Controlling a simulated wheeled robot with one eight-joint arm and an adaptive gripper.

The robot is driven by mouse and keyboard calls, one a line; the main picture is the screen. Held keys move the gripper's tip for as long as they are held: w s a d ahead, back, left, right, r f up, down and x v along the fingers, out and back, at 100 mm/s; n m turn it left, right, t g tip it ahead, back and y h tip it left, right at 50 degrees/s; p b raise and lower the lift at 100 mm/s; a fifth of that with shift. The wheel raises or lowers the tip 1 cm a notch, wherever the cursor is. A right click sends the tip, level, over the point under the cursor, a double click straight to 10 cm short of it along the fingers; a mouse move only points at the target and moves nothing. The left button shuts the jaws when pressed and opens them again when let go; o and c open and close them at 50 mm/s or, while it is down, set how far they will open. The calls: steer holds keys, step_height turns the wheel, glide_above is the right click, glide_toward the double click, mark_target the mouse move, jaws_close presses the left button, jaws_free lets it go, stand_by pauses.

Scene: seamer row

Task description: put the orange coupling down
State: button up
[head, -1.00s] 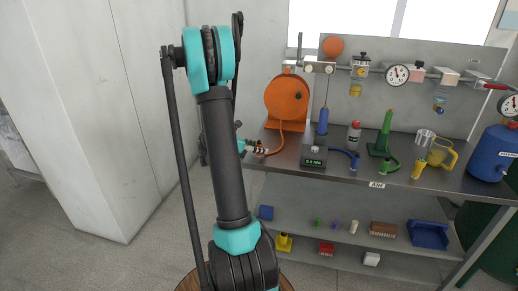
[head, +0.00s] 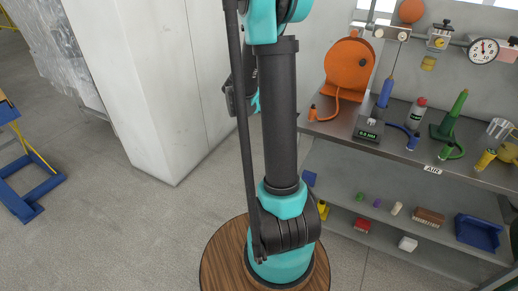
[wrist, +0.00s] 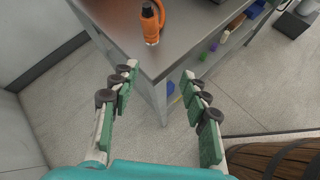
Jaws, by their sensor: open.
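In the head view my gripper is mostly hidden behind my arm, left of the bench and apart from the coupling.
A lower shelf (head: 345,215) holds small parts and a blue bin (head: 478,232). A white cabinet (head: 130,90) stands at left. Floor between is clear.

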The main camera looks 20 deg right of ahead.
steer(key=s+a+f+m+t+y, duration=0.1)
steer(key=s+a+f+m+y, duration=0.1)
steer(key=s+a+m, duration=0.3)
steer(key=s+a+f+m+t+y, duration=0.1)
steer(key=s+a+f+m+y, duration=0.2)
steer(key=a, duration=0.7)
steer(key=s+a+f+m+t+y, duration=0.2)
steer(key=s+a+m+y, duration=0.3)
steer(key=s+a, duration=0.3)
steer(key=shift+s+a+f+m+y, duration=0.25)
steer(key=shift+s+a+m+y, duration=0.25)
steer(key=shift+m, duration=0.4)
steer(key=shift+s+d, duration=0.1)
steer(key=shift+d, duration=0.15)
